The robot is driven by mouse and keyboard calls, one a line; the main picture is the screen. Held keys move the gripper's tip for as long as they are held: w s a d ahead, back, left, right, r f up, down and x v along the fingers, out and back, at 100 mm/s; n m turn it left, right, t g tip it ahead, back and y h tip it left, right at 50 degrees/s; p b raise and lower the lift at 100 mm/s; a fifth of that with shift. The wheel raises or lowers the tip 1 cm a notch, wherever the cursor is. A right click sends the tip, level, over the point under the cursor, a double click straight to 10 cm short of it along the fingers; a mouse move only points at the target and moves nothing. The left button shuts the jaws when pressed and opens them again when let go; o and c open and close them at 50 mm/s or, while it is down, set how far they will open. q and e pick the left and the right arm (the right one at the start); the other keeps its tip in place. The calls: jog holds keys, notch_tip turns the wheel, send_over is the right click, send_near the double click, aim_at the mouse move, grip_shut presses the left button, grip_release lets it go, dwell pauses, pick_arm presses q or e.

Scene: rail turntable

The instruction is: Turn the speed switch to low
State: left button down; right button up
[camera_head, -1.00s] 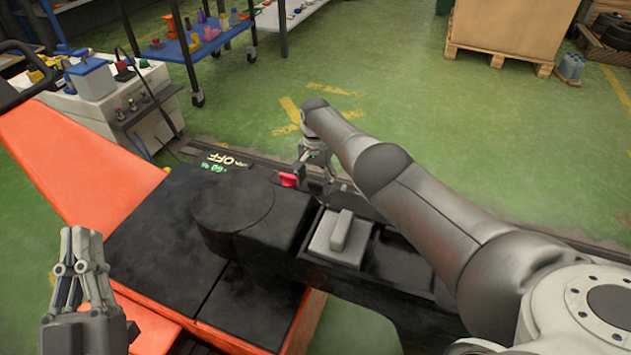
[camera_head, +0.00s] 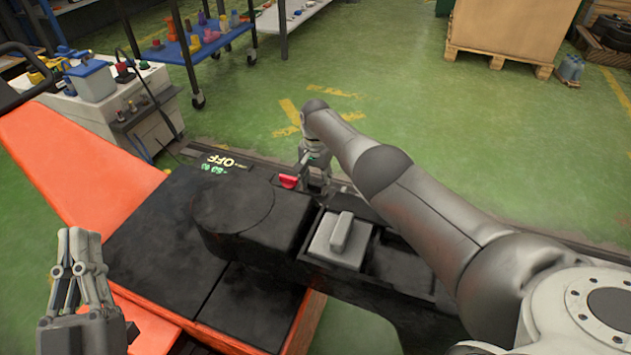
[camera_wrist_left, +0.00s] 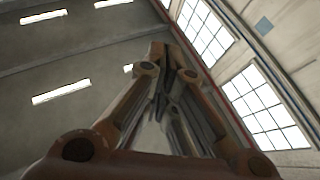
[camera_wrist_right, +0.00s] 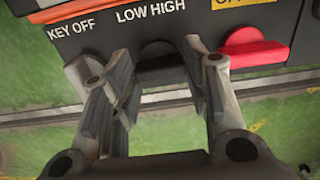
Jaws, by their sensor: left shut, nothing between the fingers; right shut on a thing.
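The speed switch (camera_wrist_right: 160,72) is a black knob on the dark panel under the white words LOW HIGH (camera_wrist_right: 151,12). In the right wrist view my right gripper (camera_wrist_right: 162,62) has one finger on each side of the knob and is shut on it. The fingers partly cover the knob, so I cannot tell which word it points to.
A red handle (camera_wrist_right: 252,55) is close to the right finger; it also shows in the head view (camera_head: 289,181). A KEY OFF label (camera_wrist_right: 72,27) is to the left. The black machine has a grey block (camera_head: 341,240) on top. Orange bodywork (camera_head: 75,155) lies left.

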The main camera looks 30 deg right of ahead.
jog(key=n, duration=0.8)
jog(key=shift+n, duration=0.3)
jog(key=n, duration=0.4)
jog(key=shift+n, duration=0.3)
pick_arm(q)
jog(key=shift+s+r+t, duration=0.7)
jog(key=shift+r+t, duration=0.1)
jog(key=shift+r, duration=0.25)
pick_arm(e)
jog(key=n, duration=0.4)
jog(key=shift+n, duration=0.4)
jog(key=o, duration=1)
